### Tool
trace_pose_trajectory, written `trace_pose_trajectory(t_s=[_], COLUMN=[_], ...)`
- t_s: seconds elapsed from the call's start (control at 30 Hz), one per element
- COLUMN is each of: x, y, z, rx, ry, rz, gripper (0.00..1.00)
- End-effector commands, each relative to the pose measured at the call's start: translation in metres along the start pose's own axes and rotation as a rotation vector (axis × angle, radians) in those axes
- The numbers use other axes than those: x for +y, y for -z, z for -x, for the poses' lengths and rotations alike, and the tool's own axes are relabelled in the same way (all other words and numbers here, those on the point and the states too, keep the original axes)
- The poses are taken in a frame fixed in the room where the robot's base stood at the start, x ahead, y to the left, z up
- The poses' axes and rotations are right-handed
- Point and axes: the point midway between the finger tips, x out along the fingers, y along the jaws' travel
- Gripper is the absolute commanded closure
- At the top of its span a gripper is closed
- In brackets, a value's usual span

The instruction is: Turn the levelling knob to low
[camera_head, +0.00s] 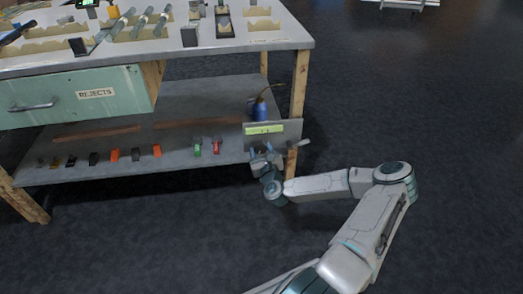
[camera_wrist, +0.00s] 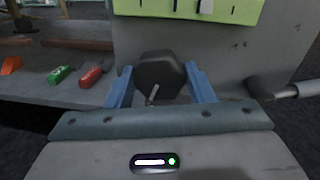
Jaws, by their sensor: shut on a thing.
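The levelling knob (camera_wrist: 159,72) is a dark, many-sided knob on a grey plate (camera_wrist: 240,52), seen in the wrist view. A pale pointer line on it points down and slightly left. My gripper (camera_wrist: 160,80) has its two blue fingers closed on the knob's left and right sides. A yellow-green scale strip (camera_wrist: 180,8) with dark ticks is above the knob, with a pale marker right of its middle; its words are not readable. In the head view, my gripper (camera_head: 265,155) is at the plate (camera_head: 290,131) on the bench's right end, and hides the knob.
A rod with a pale end (camera_head: 300,143) sticks out to the right of the plate. A blue bottle (camera_head: 258,109) stands behind the plate on the lower shelf (camera_head: 180,160). Several coloured clips line the shelf front. A bench leg (camera_head: 299,85) is close by; floor is clear rightward.

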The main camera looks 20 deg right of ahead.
Motion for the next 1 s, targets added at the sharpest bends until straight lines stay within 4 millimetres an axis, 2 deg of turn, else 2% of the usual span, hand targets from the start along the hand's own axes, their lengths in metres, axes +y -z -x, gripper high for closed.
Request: trace_pose_trajectory(t_s=[1.0], x=[0.0041], y=[-0.0012], z=[0.0006], rx=[0.083], ry=[-0.009], rz=[0.927], gripper=[0.75])
